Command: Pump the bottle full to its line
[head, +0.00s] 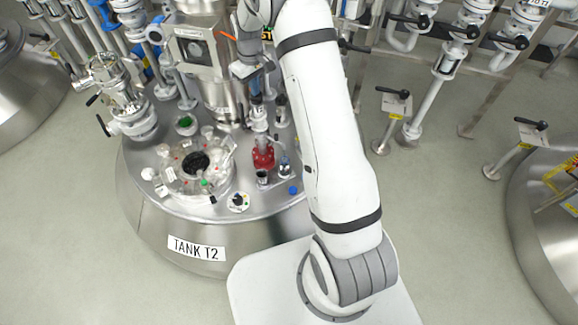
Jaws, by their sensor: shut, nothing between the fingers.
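My gripper (256,92) points down over the back part of the tank lid, behind and above a red fitting. It is small and partly lost against the pipework; its fingers look shut and empty. The red fitting (263,157) stands on the lid, with a grey upright part above it and a small dark cup-like part (262,176) at its front. A small clear bottle-like vessel (285,166) stands just right of the red fitting. Its fill line and liquid level are too small to make out.
Valves and pipes crowd the back and left (120,95).

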